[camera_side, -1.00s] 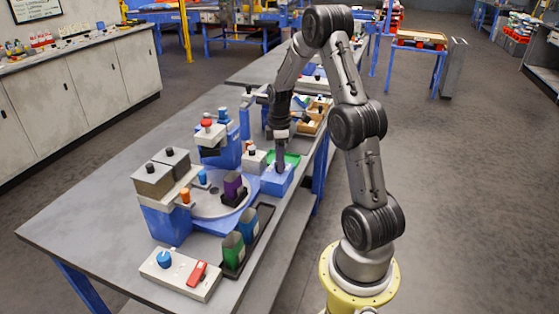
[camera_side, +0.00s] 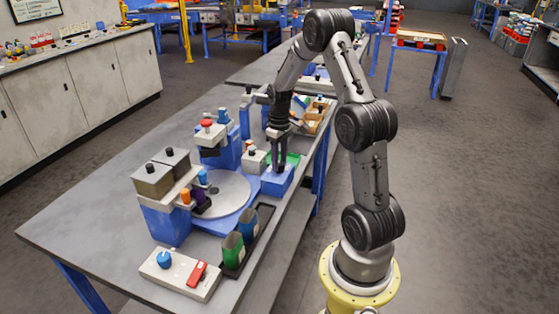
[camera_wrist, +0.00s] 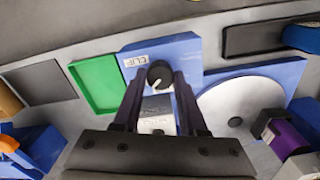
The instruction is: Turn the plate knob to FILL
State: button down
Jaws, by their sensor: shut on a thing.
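The plate knob (camera_wrist: 160,74) is a round black knob with a white pointer mark, on the blue box (camera_wrist: 190,50) beside the turning plate. My gripper (camera_wrist: 161,79) is shut on this knob in the wrist view. The pointer mark lies at the knob's lower left in that view. A white label (camera_wrist: 135,61) beside the knob seems to read CLIP. In the side view my gripper (camera_side: 281,167) reaches down to the blue box (camera_side: 277,182), and its fingers hide the knob.
Green sack (camera_side: 232,249) and blue sack (camera_side: 248,222) stand in a black tray in front of the plate. A white panel with a blue knob (camera_side: 164,260) and a red lever (camera_side: 197,273) lies nearer. A green tray (camera_wrist: 95,84) adjoins the blue box.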

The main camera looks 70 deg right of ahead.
jog(key=shift+r+m, duration=0.1)
jog(key=shift+m, duration=0.8)
jog(key=shift+c, duration=2.2)
grip_release()
notch_tip(320, 180, up, 14)
